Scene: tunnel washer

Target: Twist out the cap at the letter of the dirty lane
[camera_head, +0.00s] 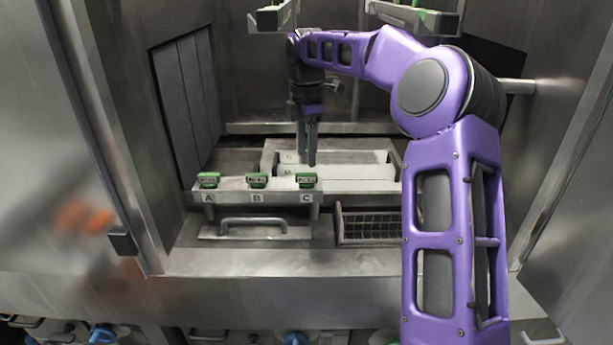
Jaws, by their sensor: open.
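I cannot tell from this view which lane is dirty.
A steel handle (254,222) and a wire basket (370,227) lie below the bar. Pale trays (340,171) lie behind it. Overhead bars (273,17) with green parts hang near my arm. Steel walls enclose both sides. Space in front of the caps looks clear.

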